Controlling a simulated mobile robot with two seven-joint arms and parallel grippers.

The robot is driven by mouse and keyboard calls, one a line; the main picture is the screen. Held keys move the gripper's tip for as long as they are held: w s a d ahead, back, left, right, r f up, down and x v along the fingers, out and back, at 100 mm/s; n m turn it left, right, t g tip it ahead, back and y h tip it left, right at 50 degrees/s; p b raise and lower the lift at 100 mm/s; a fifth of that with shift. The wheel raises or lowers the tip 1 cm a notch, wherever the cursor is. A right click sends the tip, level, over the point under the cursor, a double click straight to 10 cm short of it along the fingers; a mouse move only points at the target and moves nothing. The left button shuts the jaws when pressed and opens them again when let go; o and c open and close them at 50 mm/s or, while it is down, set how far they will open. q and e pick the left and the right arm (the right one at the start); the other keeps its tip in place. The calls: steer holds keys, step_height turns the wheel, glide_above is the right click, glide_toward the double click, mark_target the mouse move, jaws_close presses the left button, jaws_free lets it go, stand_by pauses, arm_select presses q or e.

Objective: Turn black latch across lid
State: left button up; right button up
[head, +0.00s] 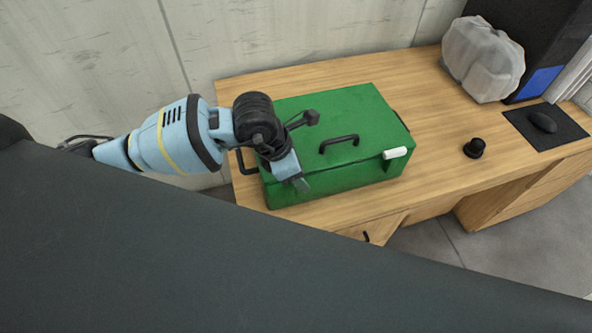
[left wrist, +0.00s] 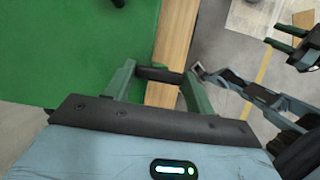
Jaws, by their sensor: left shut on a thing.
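A green box (head: 350,112) with a closed lid stands on the wooden desk. A black carry handle (head: 339,143) is on the lid, and a white latch (head: 397,153) sits at its front right edge. My left gripper (head: 300,184) is at the box's front left edge, pointing down. In the left wrist view it is shut on the black latch (left wrist: 158,74), a short dark bar between the fingertips beside the green lid (left wrist: 70,45). In the head view the gripper hides this latch. Parts of my other arm show at the right of the left wrist view; its finger state is unclear.
The desk (head: 450,150) is bare right of the box, apart from a small black knob-like object (head: 474,148). Farther right are a mouse (head: 543,123) on a dark pad and a translucent lumpy object (head: 482,60). A pale wall stands behind.

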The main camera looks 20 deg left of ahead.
stand_by(0.5)
arm_select(q)
steer(key=o, duration=1)
steer(key=v, duration=0.7)
steer(key=shift+s+a+r, duration=0.1)
steer(key=shift+a+r, duration=0.05)
steer(key=shift+r, duration=0.25)
